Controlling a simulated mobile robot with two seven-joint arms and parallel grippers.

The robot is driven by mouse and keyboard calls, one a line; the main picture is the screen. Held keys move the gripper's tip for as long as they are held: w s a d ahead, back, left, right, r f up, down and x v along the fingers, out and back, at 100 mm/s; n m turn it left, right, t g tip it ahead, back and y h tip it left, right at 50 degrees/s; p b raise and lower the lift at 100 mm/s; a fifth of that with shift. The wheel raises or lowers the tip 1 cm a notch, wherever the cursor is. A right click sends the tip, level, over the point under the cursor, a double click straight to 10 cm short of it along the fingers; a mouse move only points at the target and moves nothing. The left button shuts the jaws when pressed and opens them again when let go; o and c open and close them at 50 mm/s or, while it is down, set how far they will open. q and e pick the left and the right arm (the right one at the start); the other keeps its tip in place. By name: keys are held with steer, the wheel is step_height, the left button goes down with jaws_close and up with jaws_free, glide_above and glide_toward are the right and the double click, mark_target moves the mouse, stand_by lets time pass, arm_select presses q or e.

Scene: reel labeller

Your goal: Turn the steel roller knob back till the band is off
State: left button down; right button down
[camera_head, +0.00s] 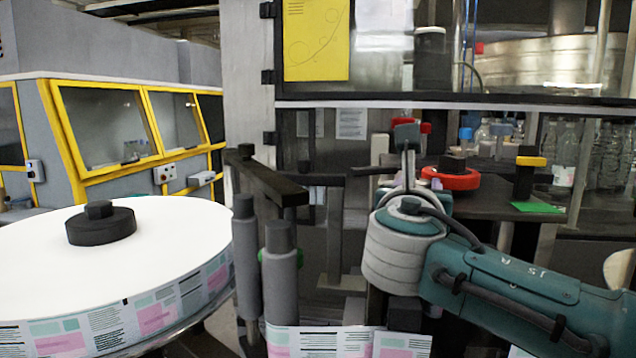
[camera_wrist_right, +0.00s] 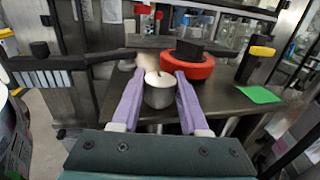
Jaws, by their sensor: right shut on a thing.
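The steel roller knob (camera_wrist_right: 159,92) is a short grey cylinder with a pale top, in the middle of the right wrist view. My right gripper (camera_wrist_right: 160,84) has its two purple fingers on either side of the knob, shut on it. In the head view my right arm comes in from the lower right, and its wrist hides the knob. The band of printed labels (camera_head: 345,342) crosses the bottom of the head view; its contact with the roller is hidden. My left gripper is in neither view.
A large white label reel (camera_head: 160,225) with a black hub stands at left, beside two grey posts (camera_head: 282,270). A red ring with a black knob (camera_head: 455,180) and a green card (camera_head: 538,206) are on the dark table behind. A dark bar (camera_head: 265,178) juts out near the posts.

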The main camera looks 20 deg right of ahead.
steer(key=shift+r+p, duration=0.1)
steer(key=shift+p, duration=0.3)
steer(key=n+t+y+p, duration=0.2)
steer(key=shift+s+d+r+y, duration=0.1)
steer(key=shift+d+r+y, duration=0.05)
steer(key=shift+y, duration=0.15)
steer(key=shift+n+t+y+p, duration=0.4)
steer(key=shift+n+y, duration=0.2)
steer(key=shift+y, duration=0.1)
steer(key=shift+f+n+t+y, duration=0.25)
steer(key=shift+n+t+y, duration=0.25)
steer(key=shift+n+y, duration=0.5)
steer(key=shift+c, duration=2.1)
jaws_free()
